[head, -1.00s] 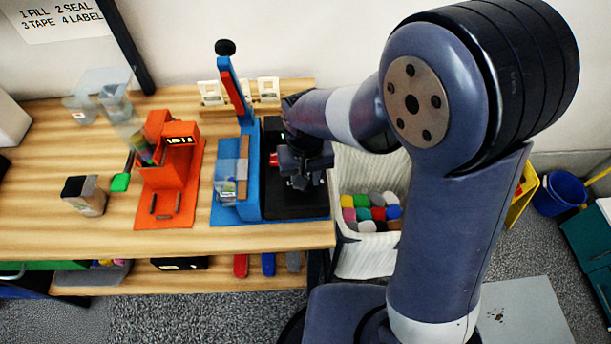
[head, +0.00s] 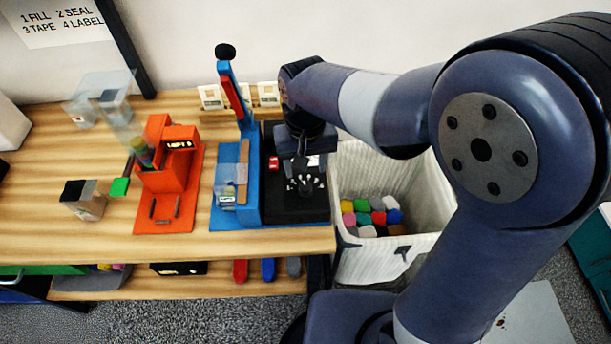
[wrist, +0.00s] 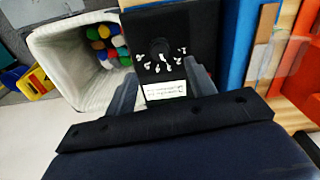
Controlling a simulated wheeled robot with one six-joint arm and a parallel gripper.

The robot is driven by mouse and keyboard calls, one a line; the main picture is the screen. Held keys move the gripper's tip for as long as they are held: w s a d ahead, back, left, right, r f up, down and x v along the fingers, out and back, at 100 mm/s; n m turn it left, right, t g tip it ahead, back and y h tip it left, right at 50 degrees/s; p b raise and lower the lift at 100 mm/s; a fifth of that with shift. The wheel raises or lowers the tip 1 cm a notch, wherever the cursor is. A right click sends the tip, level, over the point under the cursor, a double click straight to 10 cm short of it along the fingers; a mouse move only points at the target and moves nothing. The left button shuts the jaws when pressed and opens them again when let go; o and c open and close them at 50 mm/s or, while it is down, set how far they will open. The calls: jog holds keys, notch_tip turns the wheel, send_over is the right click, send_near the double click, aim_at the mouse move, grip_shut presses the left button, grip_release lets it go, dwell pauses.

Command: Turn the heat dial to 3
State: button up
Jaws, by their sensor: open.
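The heat dial (wrist: 160,48) is a small dark knob on a black panel (wrist: 142,20), with white marks fanned around it. A white printed label (wrist: 165,90) lies on the panel on the near side of the dial. In the head view the black panel (head: 290,208) is attached to the right of the blue sealer (head: 250,200), and the white marks show below my gripper. My gripper (wrist: 160,72) is open, its two fingers apart on either side of the label, with nothing between them. It appears apart from the dial. Which number the dial points to is too small to tell.
A white bin (head: 385,255) with several colored blocks stands right of the table. An orange station (head: 170,185), a green block (head: 120,187) and a clear dark-topped container (head: 83,200) are left. The blue sealer's raised lever (head: 235,95) stands close to my arm. Small cards (head: 268,94) stand behind.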

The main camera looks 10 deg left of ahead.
aim_at(306, 186)
notch_tip(306, 186, up, 4)
dwell(0.5)
notch_tip(306, 186, down, 11)
jog(key=shift+r+p, duration=0.1)
jog(key=shift+p, duration=0.2)
dwell(0.4)
